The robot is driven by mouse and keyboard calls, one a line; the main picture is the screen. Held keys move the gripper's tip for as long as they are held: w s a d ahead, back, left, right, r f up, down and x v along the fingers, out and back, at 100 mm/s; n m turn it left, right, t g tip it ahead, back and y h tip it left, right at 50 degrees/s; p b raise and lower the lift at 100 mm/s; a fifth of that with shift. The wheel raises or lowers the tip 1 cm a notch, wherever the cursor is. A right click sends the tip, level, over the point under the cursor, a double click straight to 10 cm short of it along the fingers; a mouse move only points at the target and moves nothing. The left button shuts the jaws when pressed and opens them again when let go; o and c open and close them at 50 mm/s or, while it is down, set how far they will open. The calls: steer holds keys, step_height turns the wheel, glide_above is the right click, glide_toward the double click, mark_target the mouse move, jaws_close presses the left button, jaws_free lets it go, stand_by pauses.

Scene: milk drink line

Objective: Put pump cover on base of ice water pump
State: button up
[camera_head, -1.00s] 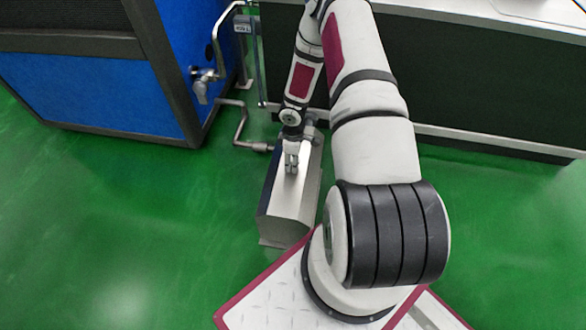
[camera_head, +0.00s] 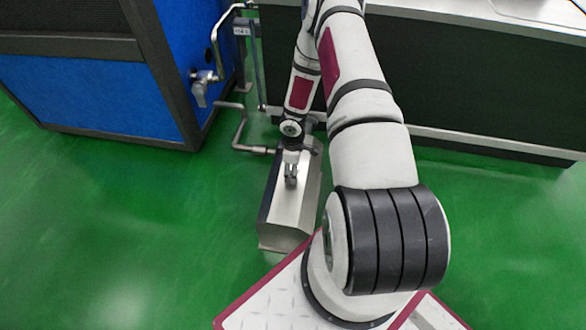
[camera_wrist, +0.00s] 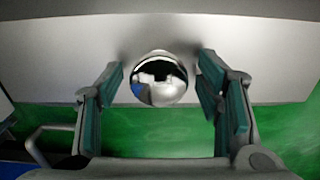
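The pump cover (camera_head: 279,214), a long silver metal box, stands on the floor in the head view, below the bent pipe. In the wrist view its plain grey face (camera_wrist: 50,60) fills the upper part, with a round mirror-like knob (camera_wrist: 160,79) in the middle. My gripper (camera_head: 291,181) is over the cover's top. In the wrist view my gripper (camera_wrist: 160,75) is open, one finger on each side of the knob, with gaps on both sides. The pump base is not visible; I cannot tell whether the cover sits on it.
A blue machine (camera_head: 100,95) with a tap (camera_head: 201,88) stands at the left. A bent metal pipe (camera_head: 238,130) runs close to the cover's far end. A dark counter (camera_head: 470,80) stands behind. Green floor (camera_head: 120,240) is free at the left and front.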

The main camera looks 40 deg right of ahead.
step_height(320, 180, up, 32)
steer(key=f+m+h+p, duration=0.1)
steer(key=m+h+p, duration=0.15)
steer(key=p, duration=0.25)
steer(key=s+a+r+m+h, duration=0.1)
steer(key=s+a+r, duration=0.1)
steer(key=r, duration=0.6)
steer(key=s+a+r+m+h, duration=0.1)
steer(key=s+a+r, duration=0.15)
steer(key=r, duration=0.55)
steer(key=s+a+r+m+y, duration=0.1)
steer(key=s+a+r+m, duration=0.1)
steer(key=s+a+r, duration=0.6)
steer(key=s+a+r+y, duration=0.1)
steer(key=s+a, duration=0.3)
steer(key=s, duration=0.4)
steer(key=s+a+r+m+y, duration=0.1)
steer(key=s+a+r+y, duration=0.1)
steer(key=s+a, duration=0.3)
steer(key=s, duration=0.3)
steer(key=shift+s+a+r, duration=0.25)
steer(key=shift+s, duration=0.05)
steer(key=shift+y, duration=0.25)
